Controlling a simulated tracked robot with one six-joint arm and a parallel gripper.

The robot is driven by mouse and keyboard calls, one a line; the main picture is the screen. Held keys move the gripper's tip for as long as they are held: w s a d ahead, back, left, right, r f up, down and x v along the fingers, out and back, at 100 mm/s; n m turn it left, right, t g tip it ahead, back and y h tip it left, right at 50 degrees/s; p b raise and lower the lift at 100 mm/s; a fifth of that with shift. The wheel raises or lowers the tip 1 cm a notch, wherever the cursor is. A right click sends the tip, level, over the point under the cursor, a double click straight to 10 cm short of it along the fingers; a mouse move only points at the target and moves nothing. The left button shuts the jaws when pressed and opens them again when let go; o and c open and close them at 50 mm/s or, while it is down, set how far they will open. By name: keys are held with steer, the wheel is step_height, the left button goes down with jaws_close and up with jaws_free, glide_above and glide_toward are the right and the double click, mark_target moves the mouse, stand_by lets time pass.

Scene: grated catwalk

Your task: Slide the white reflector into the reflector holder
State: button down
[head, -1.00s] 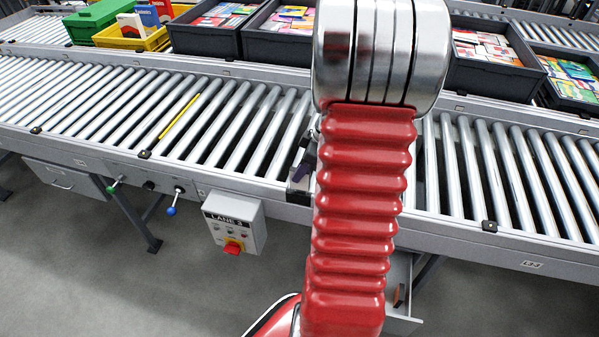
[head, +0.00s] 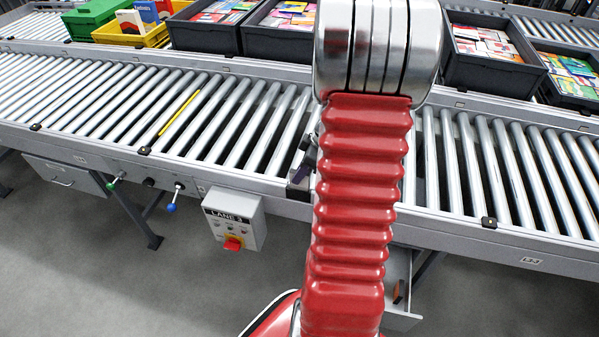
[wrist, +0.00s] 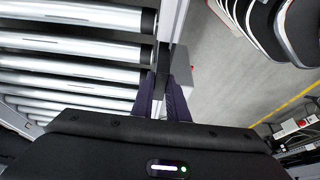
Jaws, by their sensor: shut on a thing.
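My gripper (wrist: 163,98) shows in the wrist view as two dark purple fingers close together, beside the conveyor's edge rail. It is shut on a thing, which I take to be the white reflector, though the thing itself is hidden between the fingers. In the head view my red arm hides most of the gripper, and only a bit of purple finger shows left of the arm, just over the rail.
The roller conveyor (head: 240,120) runs across the view, with a yellow strip (head: 179,113) on its rollers. Dark bins (head: 492,58) of coloured packs stand behind. The LANE 3 control box (head: 234,220) hangs below the rail. An open drawer (head: 402,300) is at lower right.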

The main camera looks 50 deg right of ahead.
mark_target(294, 188)
steer(key=shift+f, duration=0.65)
steer(key=shift+f, duration=0.7)
steer(key=shift+f, duration=0.15)
steer(key=c, duration=1.7)
jaws_free()
steer(key=shift+o, duration=0.8)
steer(key=shift+o, duration=1.4)
steer(key=shift+w, duration=0.1)
steer(key=shift+r, duration=4)
